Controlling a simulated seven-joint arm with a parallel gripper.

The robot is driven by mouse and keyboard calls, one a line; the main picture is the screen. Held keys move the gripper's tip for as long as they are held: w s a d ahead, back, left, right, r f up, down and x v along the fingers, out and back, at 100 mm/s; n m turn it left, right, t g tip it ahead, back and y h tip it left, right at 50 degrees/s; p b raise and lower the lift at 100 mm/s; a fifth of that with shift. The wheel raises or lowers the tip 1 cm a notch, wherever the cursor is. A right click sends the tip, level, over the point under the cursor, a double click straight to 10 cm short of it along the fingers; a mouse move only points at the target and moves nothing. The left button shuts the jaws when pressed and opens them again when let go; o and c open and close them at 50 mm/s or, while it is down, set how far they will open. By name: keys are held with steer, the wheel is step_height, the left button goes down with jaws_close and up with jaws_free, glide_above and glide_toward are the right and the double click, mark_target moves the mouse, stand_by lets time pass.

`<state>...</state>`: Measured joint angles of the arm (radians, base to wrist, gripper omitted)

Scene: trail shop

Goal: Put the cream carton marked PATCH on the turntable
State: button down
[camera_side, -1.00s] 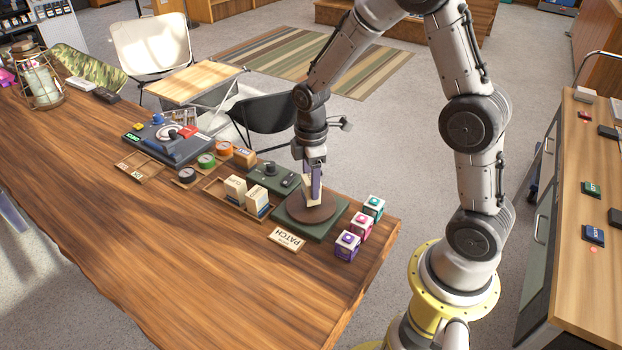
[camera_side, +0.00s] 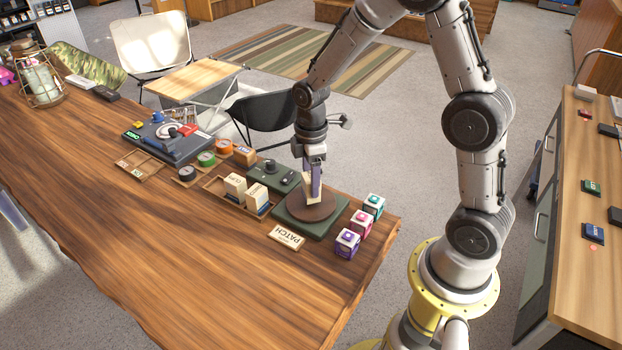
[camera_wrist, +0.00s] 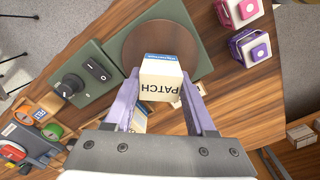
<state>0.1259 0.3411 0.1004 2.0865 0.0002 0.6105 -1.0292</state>
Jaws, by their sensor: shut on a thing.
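The cream carton marked PATCH (camera_wrist: 161,78), with a blue band at one end, is between the two fingers of my gripper (camera_wrist: 162,105) in the wrist view. My gripper (camera_side: 314,185) is shut on it and points down over the turntable in the side view. The carton (camera_side: 308,188) is tilted there, with its lower end at or just above the brown disc; I cannot tell if it touches. The turntable (camera_side: 318,210) is a round brown disc on a green base; it also shows in the wrist view (camera_wrist: 150,35).
A flat sign reading PATCH (camera_side: 286,236) lies in front of the turntable. Small purple, pink and teal boxes (camera_side: 348,243) stand at its right. A wooden tray (camera_side: 213,187) with cream cartons stands at its left. The front of the table is clear.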

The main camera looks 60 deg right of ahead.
steer(key=shift+f, duration=0.6)
stand_by(1.0)
steer(key=shift+c, duration=0.7)
jaws_free()
steer(key=shift+o, duration=0.2)
steer(key=shift+o, duration=0.5)
steer(key=shift+r, duration=4)
